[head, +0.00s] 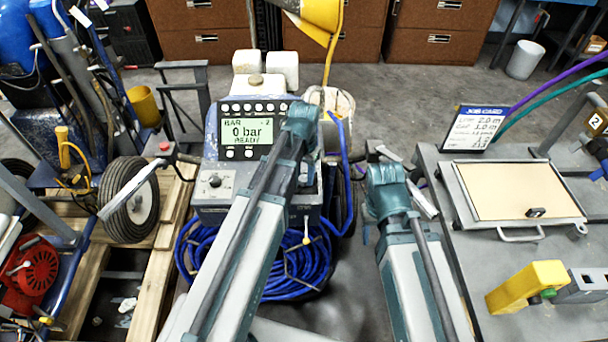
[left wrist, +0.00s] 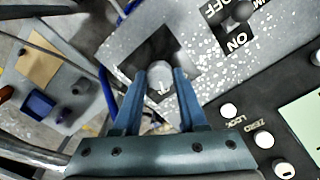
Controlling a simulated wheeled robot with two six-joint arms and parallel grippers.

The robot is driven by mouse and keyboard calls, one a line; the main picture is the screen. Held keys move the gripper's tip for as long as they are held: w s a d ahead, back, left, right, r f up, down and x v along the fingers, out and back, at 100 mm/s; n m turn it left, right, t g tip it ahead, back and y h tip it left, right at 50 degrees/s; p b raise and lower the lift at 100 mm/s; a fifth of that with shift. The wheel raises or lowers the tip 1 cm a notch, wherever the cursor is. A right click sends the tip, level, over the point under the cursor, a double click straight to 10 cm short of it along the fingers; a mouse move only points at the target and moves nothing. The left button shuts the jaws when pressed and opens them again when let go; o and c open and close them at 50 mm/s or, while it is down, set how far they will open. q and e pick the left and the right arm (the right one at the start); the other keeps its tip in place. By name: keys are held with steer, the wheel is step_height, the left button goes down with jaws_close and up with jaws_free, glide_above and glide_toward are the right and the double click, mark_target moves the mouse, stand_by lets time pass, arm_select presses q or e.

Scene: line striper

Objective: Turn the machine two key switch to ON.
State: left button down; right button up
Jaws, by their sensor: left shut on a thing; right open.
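The blue and grey machine console (head: 212,202) stands in the middle of the head view. Its green display (head: 247,131) reads "0 bar READY". In the left wrist view, a small dark switch (left wrist: 237,14) sits between OFF and ON lettering on a speckled grey panel (left wrist: 205,55). My left gripper (left wrist: 160,78) is shut on a grey round post (left wrist: 160,88) in a dark square recess beside that lettering. I cannot tell whether the post is the key. In the head view my left arm hides this spot. My right gripper (head: 375,215) hangs right of the console, open, its fingertips mostly hidden.
A coiled blue hose (head: 210,262) lies below the console. A yellow tag (head: 597,120) reads 2. A wheel (head: 130,205) stands left.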

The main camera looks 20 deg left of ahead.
mark_target(304, 178)
arm_select(q)
steer(key=shift+m, duration=0.3)
stand_by(0.4)
steer(key=shift+c, duration=2.2)
jaws_free()
steer(key=shift+r, duration=0.1)
step_height(304, 178, up, 14)
steer(key=p, duration=1.4)
steer(key=shift+f, duration=0.2)
